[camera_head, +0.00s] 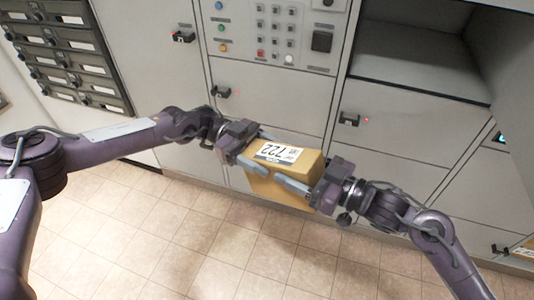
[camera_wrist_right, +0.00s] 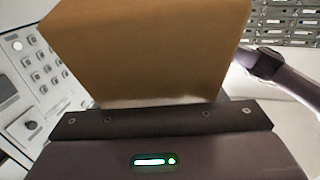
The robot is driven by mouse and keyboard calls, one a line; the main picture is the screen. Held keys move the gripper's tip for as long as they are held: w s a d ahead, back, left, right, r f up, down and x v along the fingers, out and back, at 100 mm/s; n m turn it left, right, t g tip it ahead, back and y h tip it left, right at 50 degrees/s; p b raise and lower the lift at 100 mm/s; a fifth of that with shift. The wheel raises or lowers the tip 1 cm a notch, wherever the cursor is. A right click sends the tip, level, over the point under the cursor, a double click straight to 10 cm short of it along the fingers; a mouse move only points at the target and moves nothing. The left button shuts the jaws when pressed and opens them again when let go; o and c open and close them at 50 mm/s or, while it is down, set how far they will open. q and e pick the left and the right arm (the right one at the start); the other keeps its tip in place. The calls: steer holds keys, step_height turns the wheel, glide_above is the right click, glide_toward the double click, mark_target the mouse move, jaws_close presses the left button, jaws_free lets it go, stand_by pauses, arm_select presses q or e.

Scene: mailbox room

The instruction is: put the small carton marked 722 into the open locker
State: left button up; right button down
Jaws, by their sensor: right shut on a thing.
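The brown carton (camera_head: 306,168) has a white label (camera_head: 277,152) that reads 722, upside down in the head view. It is held in the air in front of the lockers. My right gripper (camera_head: 302,178) is shut on it from the right; one finger lies along the near side. The carton (camera_wrist_right: 150,50) fills the upper middle of the right wrist view. My left gripper (camera_head: 259,150) is at the carton's left end with its fingers spread; whether they touch it is unclear. The open locker (camera_head: 420,72) is at the upper right, and its visible interior is empty.
A control panel (camera_head: 275,35) with buttons is at top centre. Closed locker doors (camera_head: 395,140) with small black latches lie below the open locker. The open door (camera_head: 510,50) stands at the right. Mail slots (camera_head: 70,55) are at upper left. The tiled floor (camera_head: 200,235) is clear.

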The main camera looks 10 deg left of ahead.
arm_select(q)
steer(key=c, duration=0.5)
arm_select(e)
steer(key=shift+s+a+r, duration=0.1)
steer(key=shift+c, duration=1.2)
jaws_free()
